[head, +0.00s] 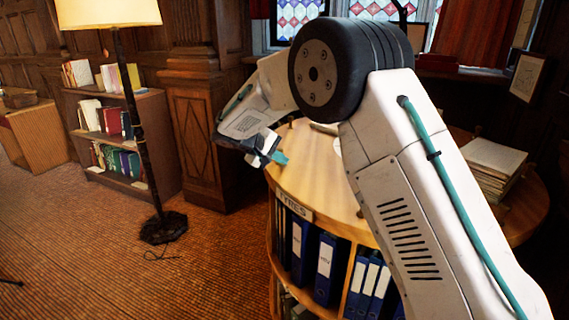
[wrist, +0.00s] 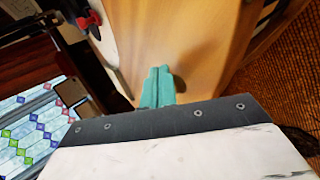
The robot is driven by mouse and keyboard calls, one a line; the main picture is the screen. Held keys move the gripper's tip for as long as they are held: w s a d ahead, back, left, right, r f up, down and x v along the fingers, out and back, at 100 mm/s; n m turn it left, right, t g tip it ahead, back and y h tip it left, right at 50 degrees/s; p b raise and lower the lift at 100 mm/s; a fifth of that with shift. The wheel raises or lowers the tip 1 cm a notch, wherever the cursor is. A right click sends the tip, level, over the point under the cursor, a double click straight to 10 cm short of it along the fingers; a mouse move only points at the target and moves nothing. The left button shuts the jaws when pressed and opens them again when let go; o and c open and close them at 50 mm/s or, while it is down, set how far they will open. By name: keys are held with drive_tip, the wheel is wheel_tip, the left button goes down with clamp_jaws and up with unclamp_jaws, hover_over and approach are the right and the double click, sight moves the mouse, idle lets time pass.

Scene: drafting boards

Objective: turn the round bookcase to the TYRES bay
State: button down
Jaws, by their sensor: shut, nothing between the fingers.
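The round bookcase (head: 325,185) has a pale wooden top and stands in the middle of the head view, partly hidden by my arm. A label plate reading TYRES (head: 294,206) is on its rim, on the side towards the camera, above a bay with blue binders (head: 325,262). My gripper (head: 278,157) is at the left edge of the top, with its teal fingers shut and empty. In the wrist view the fingers (wrist: 157,87) lie over the wooden top (wrist: 205,40), with a shadow beside them. I cannot tell if they touch it.
A floor lamp (head: 137,120) stands to the left, before a low bookshelf (head: 150,130). A stack of papers (head: 490,165) lies to the right of my arm. A red and black object (wrist: 88,20) shows in the wrist view.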

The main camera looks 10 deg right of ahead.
drive_tip(key=shift+w+a, duration=0.1)
drive_tip(key=shift+w, duration=0.55)
drive_tip(key=shift+m+g, duration=0.3)
drive_tip(key=shift+m, duration=0.1)
drive_tip(key=shift+w+a, duration=0.15)
drive_tip(key=shift+w, duration=2.8)
drive_tip(key=shift+s+r, duration=0.55)
drive_tip(key=shift+s, duration=0.05)
wheel_tip(320, 180, up, 8)
